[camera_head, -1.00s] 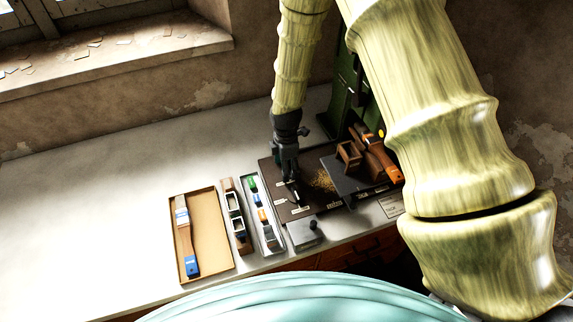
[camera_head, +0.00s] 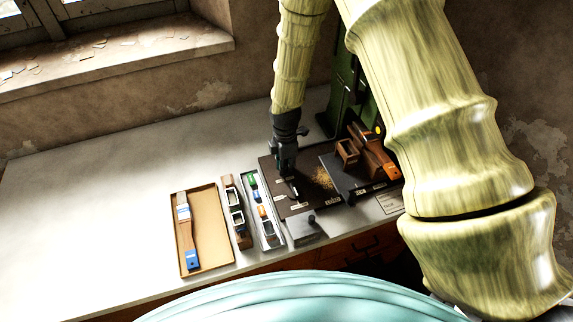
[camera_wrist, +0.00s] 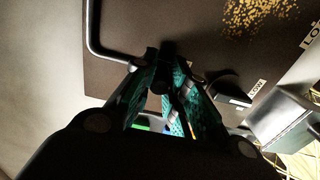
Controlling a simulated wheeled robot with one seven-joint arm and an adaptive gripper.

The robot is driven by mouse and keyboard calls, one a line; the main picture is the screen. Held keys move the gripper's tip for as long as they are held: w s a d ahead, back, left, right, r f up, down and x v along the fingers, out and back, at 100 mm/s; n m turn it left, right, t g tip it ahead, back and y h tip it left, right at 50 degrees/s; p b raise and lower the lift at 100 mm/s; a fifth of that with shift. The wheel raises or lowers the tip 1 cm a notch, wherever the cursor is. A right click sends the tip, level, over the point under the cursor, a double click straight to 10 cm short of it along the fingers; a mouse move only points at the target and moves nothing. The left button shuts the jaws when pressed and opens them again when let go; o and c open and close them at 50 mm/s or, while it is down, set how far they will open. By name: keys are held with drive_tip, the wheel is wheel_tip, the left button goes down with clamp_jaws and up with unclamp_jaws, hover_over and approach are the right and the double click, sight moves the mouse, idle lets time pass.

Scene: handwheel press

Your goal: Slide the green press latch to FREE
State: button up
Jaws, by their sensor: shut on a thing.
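My gripper (camera_head: 287,172) points down over the left part of the dark base plate (camera_head: 306,207) of the press. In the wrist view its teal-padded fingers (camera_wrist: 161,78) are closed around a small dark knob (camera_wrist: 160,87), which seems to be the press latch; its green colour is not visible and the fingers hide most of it. A dark tab (camera_wrist: 230,86) lies to the right beside a white label (camera_wrist: 257,88) that seems to read LOCK. No FREE label is legible.
The green press column (camera_head: 347,85) stands behind, partly hidden by my arm. Brown wooden blocks and an orange-handled tool sit right of the gripper. The bench farther left is clear.

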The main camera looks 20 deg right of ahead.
drive_tip(key=shift+a+r, duration=0.15)
drive_tip(key=shift+a, duration=1.2)
drive_tip(key=o, duration=1.5)
wheel_tip(320, 180, up, 8)
drive_tip(key=p, duration=0.5)
